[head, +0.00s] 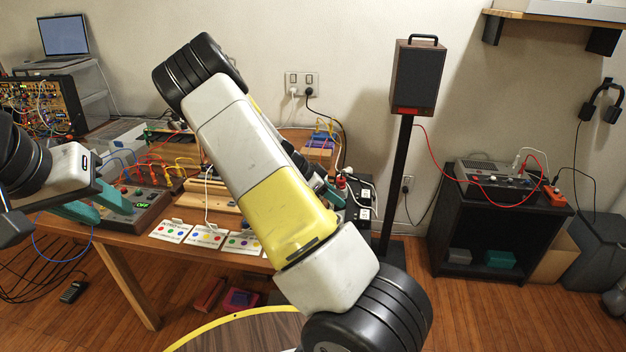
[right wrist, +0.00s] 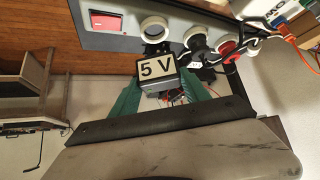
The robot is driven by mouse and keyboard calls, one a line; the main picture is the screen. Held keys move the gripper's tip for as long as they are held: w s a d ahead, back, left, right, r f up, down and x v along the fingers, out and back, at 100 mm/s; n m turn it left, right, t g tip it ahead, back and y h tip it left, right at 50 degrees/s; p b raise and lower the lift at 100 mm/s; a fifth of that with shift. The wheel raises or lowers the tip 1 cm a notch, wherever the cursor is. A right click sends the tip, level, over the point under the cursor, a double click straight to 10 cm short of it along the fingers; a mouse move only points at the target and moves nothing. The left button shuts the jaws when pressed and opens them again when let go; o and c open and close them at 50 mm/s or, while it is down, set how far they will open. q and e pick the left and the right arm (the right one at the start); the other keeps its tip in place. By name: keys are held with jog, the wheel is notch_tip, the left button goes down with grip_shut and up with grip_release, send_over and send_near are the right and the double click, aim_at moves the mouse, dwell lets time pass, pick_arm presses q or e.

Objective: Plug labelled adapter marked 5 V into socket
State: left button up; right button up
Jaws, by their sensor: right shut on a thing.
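The adapter marked 5 V (right wrist: 157,68) is a dark block with a pale label, held between the teal fingers of my right gripper (right wrist: 158,98) in the right wrist view. Just beyond it is a grey socket strip (right wrist: 115,40) with round white-rimmed sockets. The leftmost socket (right wrist: 154,27) is in line with the adapter and has no plug in it. I cannot tell whether the adapter's prongs touch it. In the head view my right arm hides the adapter; part of my right gripper (head: 328,190) shows. My left gripper (head: 97,206) is open and empty at the table's left.
A black plug (right wrist: 195,40) and a red plug (right wrist: 230,46) sit in neighbouring sockets, with cables around them. The strip has a red switch (right wrist: 109,20). Printed cards (head: 207,236) lie along the table's front edge. A speaker stand (head: 396,170) rises to the right.

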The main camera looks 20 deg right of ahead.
jog(key=shift+f, duration=1.45)
jog(key=shift+f, duration=1.25)
dwell(0.5)
jog(key=o, duration=1.5)
jog(key=shift+o, duration=0.2)
jog(key=v, duration=0.8)
